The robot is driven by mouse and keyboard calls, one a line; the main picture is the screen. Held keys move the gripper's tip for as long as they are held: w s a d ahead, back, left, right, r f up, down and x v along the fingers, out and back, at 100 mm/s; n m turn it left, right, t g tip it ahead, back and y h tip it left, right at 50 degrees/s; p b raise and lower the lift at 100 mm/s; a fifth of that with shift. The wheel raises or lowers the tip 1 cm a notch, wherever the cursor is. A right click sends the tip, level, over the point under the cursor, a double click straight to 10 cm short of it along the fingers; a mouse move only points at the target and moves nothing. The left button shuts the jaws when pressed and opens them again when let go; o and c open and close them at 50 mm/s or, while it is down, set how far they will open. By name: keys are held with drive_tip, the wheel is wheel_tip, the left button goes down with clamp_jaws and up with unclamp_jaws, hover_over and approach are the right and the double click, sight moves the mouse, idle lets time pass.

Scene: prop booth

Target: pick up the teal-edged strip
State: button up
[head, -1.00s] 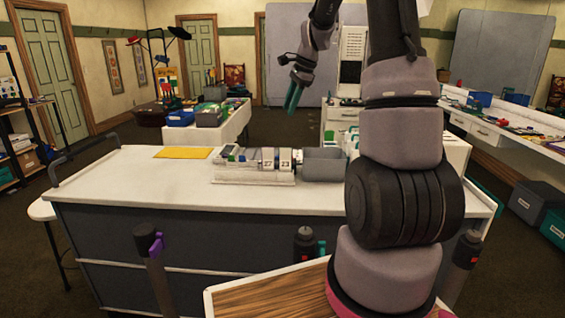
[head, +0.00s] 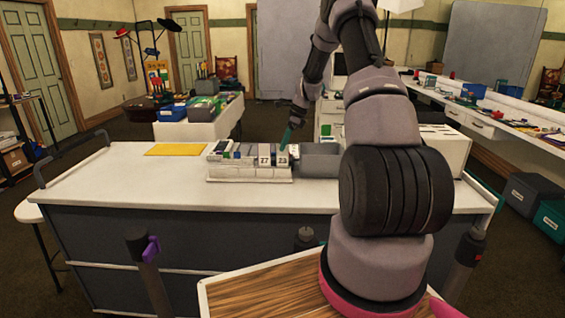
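A white rack (head: 247,173) stands on the white counter and holds several upright strips. Two light strips at its right end carry the numbers 77 (head: 264,157) and 23 (head: 282,161). Strips with green (head: 222,146) and other coloured parts stand towards its left end. I cannot make out which one has a teal edge. My gripper (head: 286,139), with teal fingers, points down just above the right end of the rack, near the strip marked 23. I cannot tell if it touches it. The fingers look like one narrow shape, so their opening is not clear.
A grey bin (head: 321,161) adjoins the rack's right end. A yellow sheet (head: 177,149) lies flat on the counter (head: 120,185) to the left. A dark handle rail (head: 75,152) rises at the counter's left end. The counter's left and front parts are clear.

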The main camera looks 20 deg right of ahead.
drive_tip(key=x, duration=0.5)
drive_tip(key=shift+s+f, duration=0.1)
drive_tip(key=shift+s, duration=0.2)
drive_tip(key=shift+c, duration=0.3)
clamp_jaws()
wheel_tip(320, 180, up, 10)
drive_tip(key=shift+r, duration=0.1)
